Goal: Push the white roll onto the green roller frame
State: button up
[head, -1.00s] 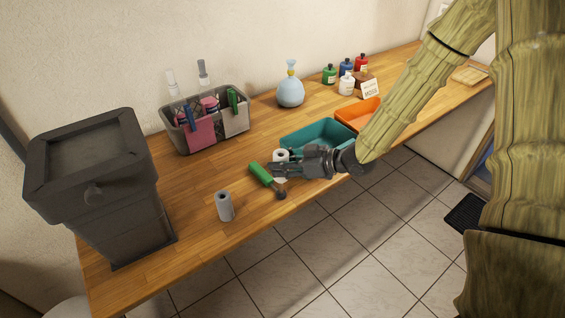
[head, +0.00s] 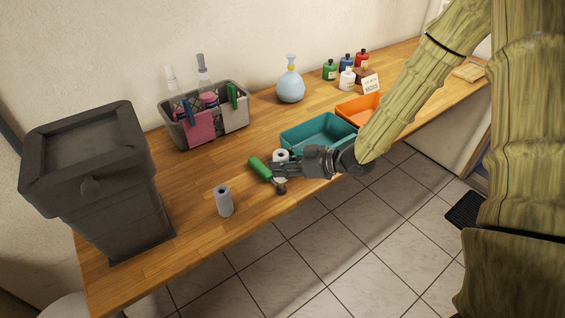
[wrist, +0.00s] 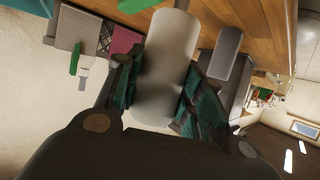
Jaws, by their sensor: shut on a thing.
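My gripper (head: 280,170) is shut on the white roll (head: 281,156), whose pale round end with a dark hole shows above the fingers in the head view. In the wrist view the roll (wrist: 170,60) lies between the two finger pads of my gripper (wrist: 157,92). The green roller frame (head: 260,168) is at the table's front edge, beside the fingertips, its green handle pointing back left. Its other end is partly hidden by my gripper. A bit of green handle (wrist: 135,4) shows at the top of the wrist view. I cannot tell whether roll and frame touch.
A grey roll (head: 224,201) stands upright to the left. A teal tray (head: 292,141) is just behind my gripper, with an orange tray (head: 345,111) farther right. A grey basket (head: 179,138) and a dark bin (head: 100,200) stand left. Bare table lies between.

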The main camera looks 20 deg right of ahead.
jog(key=shift+f+b, duration=1.4)
jog(key=shift+f, duration=0.8)
jog(key=o, duration=1.1)
jog(key=v, duration=1.2)
jog(key=shift+w, duration=0.1)
